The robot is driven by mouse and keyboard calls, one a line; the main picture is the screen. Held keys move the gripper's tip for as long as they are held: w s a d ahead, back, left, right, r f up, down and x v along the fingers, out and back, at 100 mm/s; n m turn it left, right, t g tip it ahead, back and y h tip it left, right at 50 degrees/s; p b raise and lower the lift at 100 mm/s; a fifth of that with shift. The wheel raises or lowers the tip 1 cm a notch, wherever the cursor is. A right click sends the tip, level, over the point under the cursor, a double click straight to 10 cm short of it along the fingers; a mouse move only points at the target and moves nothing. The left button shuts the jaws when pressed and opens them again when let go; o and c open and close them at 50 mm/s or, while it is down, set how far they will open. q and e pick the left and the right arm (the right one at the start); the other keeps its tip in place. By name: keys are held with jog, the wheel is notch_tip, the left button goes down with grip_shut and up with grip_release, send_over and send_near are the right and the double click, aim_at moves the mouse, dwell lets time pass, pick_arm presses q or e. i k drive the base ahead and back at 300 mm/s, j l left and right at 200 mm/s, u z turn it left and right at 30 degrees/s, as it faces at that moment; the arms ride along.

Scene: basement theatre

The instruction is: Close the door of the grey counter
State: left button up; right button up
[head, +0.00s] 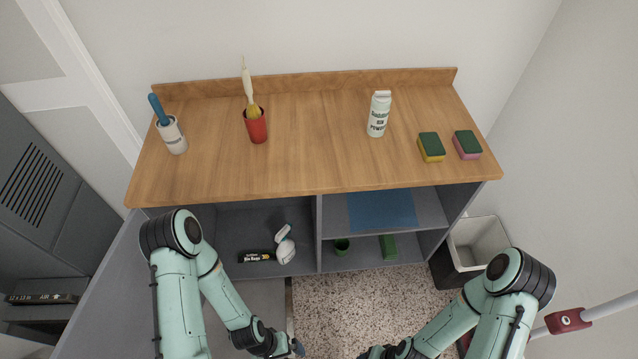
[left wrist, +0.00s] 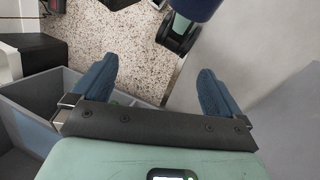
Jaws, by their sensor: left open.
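The grey counter (head: 319,235) has a wooden top and open compartments below. A grey panel that looks like its door (head: 102,292) stands swung out at the left front, partly behind my left arm. A grey panel also fills the right side of the left wrist view; I cannot tell for sure that it is the door. My left gripper (head: 294,349) is low in front of the counter. In the left wrist view its blue fingers (left wrist: 155,88) are spread apart with nothing between them. My right gripper (head: 378,353) is at the bottom edge, its fingertips cut off.
A spray bottle (head: 285,245) and a black box (head: 256,256) are in the left compartment. A bin (head: 477,243) stands at the right. Speckled floor (head: 350,310) is clear in front.

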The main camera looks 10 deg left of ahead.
aim_at(113, 318)
jog(key=k+j+u, duration=0.1)
jog(key=j, duration=0.25)
jog(key=k+j, duration=0.25)
jog(key=k+j+u, duration=0.15)
jog(key=j, duration=0.25)
jog(key=k+j+u, duration=0.1)
jog(key=j, duration=0.25)
jog(key=k+j, duration=0.25)
jog(key=j, duration=0.15)
jog(key=k+j+u, duration=0.15)
jog(key=j, duration=0.2)
jog(key=k+j+u, duration=0.1)
jog(key=j, duration=0.3)
jog(key=l, duration=0.35)
jog(key=i+l, duration=0.15)
jog(key=l, duration=0.2)
